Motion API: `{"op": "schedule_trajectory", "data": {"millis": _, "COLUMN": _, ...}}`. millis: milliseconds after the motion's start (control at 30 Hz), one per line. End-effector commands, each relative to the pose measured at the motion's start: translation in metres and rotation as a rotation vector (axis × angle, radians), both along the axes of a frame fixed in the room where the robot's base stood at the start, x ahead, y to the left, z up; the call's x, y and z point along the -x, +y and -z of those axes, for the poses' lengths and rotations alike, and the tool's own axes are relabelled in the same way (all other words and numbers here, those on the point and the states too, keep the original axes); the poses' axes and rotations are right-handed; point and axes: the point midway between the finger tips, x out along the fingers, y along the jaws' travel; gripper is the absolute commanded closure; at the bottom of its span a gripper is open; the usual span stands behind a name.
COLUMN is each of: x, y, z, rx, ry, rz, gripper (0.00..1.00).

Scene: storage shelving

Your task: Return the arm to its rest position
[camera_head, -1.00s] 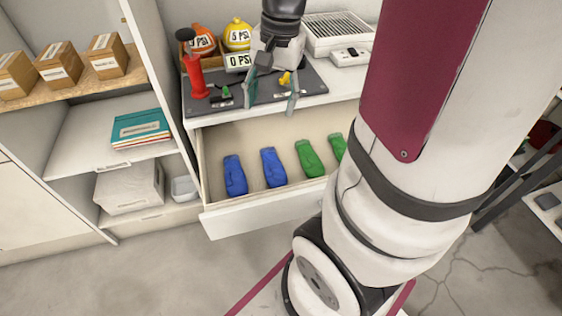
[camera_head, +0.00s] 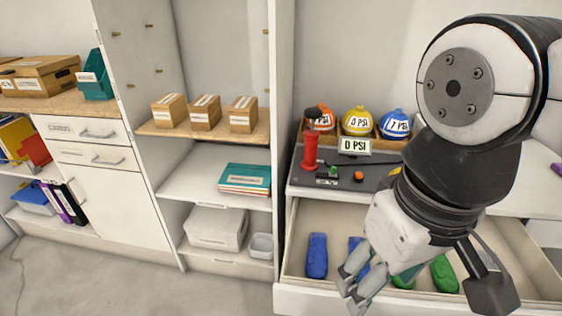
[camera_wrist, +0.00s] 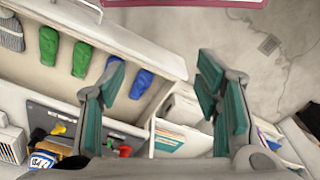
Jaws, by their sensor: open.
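My gripper (camera_head: 364,284) hangs in front of the open drawer in the head view, partly covering what lies there. In the wrist view its two teal-padded fingers (camera_wrist: 162,65) stand wide apart with nothing between them. My arm is bent, with its big round joint at the right of the head view. The white drawer (camera_head: 325,300) is pulled out. It holds blue gloves (camera_head: 317,255) and green gloves (camera_head: 445,274), which also show in the wrist view (camera_wrist: 82,58).
Above the drawer, a grey mat (camera_head: 300,180) carries a red pump-like tool (camera_head: 310,152) and small parts. Orange, yellow and blue round objects (camera_head: 357,121) with PSI labels stand behind. Shelves with cardboard boxes (camera_head: 205,113) and teal folders (camera_head: 244,178) are at left. Floor shows at lower left.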

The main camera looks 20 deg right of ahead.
Motion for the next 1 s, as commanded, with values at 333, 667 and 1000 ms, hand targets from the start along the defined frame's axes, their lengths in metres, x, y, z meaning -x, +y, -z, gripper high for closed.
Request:
{"op": "schedule_trajectory", "data": {"millis": 333, "x": -0.001, "y": 0.000, "z": 0.000, "rx": -0.001, "ry": -0.001, "rz": 0.003, "gripper": 0.42}}
{"op": "schedule_trajectory", "data": {"millis": 667, "x": -0.003, "y": 0.000, "z": -0.043, "rx": -0.001, "ry": -0.058, "rz": -0.001, "gripper": 0.42}}
{"op": "schedule_trajectory", "data": {"millis": 1000, "x": -0.003, "y": 0.000, "z": -0.123, "rx": 0.000, "ry": -0.173, "rz": -0.008, "gripper": 0.42}}
